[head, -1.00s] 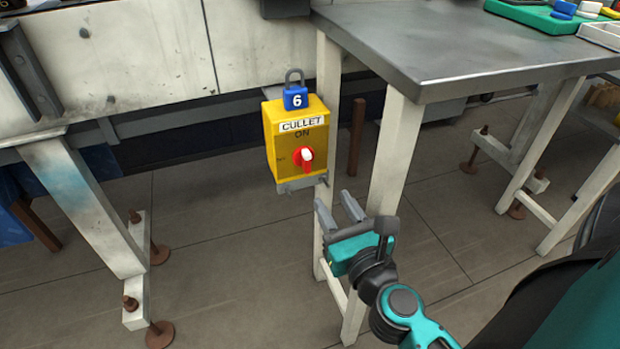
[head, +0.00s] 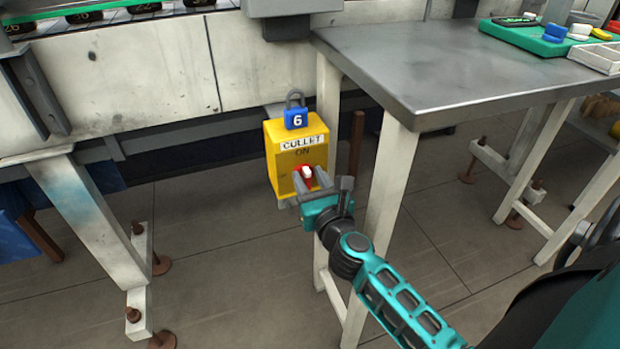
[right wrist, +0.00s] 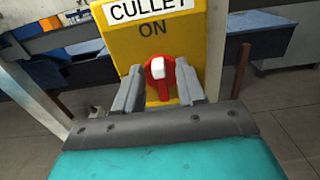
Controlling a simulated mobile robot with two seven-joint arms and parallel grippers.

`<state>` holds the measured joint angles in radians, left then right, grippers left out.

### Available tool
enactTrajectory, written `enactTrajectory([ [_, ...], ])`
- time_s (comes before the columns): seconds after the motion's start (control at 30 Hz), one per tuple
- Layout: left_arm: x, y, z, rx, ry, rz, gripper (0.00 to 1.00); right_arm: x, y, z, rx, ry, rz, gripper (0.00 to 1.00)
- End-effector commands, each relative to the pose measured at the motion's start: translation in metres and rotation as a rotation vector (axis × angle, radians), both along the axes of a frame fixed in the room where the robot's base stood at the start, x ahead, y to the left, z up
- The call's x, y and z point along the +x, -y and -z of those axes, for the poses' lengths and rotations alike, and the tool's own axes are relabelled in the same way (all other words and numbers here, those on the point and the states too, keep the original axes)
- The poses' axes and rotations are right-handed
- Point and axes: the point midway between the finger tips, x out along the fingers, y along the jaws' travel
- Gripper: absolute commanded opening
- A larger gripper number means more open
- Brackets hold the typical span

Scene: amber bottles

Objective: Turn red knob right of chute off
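The red knob (head: 306,173) with a white-topped handle sits on the front of a yellow box (head: 284,165) labelled CULLET, with ON above the knob. In the right wrist view the knob (right wrist: 160,73) has its white end at the top, toward the word ON. My right gripper (head: 309,186) is at the knob. In the right wrist view its two fingers (right wrist: 158,88) are apart, one on each side of the knob, with gaps visible. My left gripper is not in view.
A blue padlock (head: 296,119) marked 6 hangs on top of the box. A metal table (head: 430,60) stands right of it, its pale leg (head: 390,200) close beside my right arm. Open floor lies below the box.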

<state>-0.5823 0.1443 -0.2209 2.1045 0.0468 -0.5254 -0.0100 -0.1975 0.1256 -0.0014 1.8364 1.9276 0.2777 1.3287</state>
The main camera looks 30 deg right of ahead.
Motion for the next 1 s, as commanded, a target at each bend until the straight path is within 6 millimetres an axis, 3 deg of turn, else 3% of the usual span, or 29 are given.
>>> enactTrajectory([
  [0.27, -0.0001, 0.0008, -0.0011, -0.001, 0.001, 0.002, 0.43, 0.0013, 0.0002, 0.0001, 0.0, 0.0, 0.0, 0.39],
  [0.67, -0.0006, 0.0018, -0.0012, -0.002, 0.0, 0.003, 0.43, 0.001, 0.0, 0.0001, 0.0, 0.0, 0.0, 0.01],
  [1.0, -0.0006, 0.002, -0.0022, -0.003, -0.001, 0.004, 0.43, 0.0009, -0.0001, -0.0001, -0.007, -0.002, 0.0, 0.0],
])
